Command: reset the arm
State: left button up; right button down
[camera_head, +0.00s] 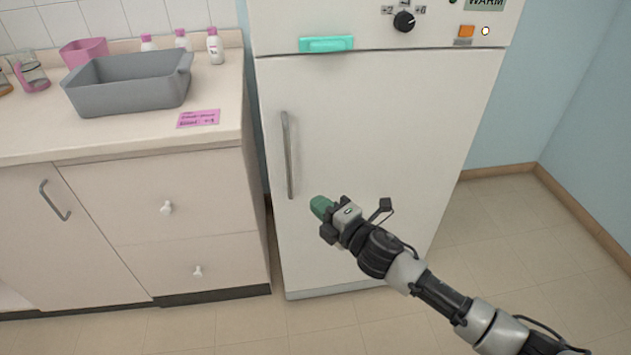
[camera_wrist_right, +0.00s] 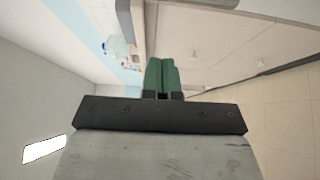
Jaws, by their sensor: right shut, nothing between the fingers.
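My right arm comes in from the lower right in the head view. Its gripper (camera_head: 321,206) has green fingers and is in front of the white cabinet's door, to the right of and below the door's vertical handle. In the right wrist view the two green fingers (camera_wrist_right: 161,76) are side by side, shut, with nothing between them. I cannot tell whether the fingertips touch the door. My left gripper is not in view.
The white cabinet (camera_head: 390,130) has a grey handle (camera_head: 288,155), a teal piece (camera_head: 326,44) and a black knob (camera_head: 404,22). At left, a counter (camera_head: 40,140) holds a grey tub (camera_head: 130,95), a pink container (camera_head: 84,50), several bottles (camera_head: 215,46) and a pink label (camera_head: 199,118). Floor at right is clear.

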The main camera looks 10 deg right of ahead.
jog(key=s+d+f+m+g+h+p, duration=0.2)
jog(key=s+d+f+m+h, duration=0.15)
jog(key=f, duration=0.55)
jog(key=s+d+f+m+g+h+p, duration=0.1)
jog(key=s+d+f+m+h, duration=0.25)
jog(key=f, duration=0.55)
jog(key=s+d+f+m+g+h+p, duration=0.1)
jog(key=s+d+f+m+g+p, duration=0.15)
jog(key=d+f+m, duration=0.45)
jog(key=s+d+f+m+g+h+p, duration=0.1)
jog(key=s+f+m+g, duration=0.1)
jog(key=s+f, duration=0.7)
jog(key=s+d+f+m+g+h+p, duration=0.1)
jog(key=s+f+m+g, duration=0.35)
jog(key=s, duration=0.95)
pick_arm(q)
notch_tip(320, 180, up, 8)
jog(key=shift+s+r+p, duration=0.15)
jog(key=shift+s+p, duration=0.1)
jog(key=shift+p, duration=0.15)
pick_arm(e)
jog(key=s+f+m+g, duration=0.2)
jog(key=s+f, duration=0.2)
jog(key=s, duration=1.3)
jog(key=shift+s+a+f, duration=0.15)
jog(key=shift+a+f, duration=0.05)
jog(key=shift+a, duration=0.15)
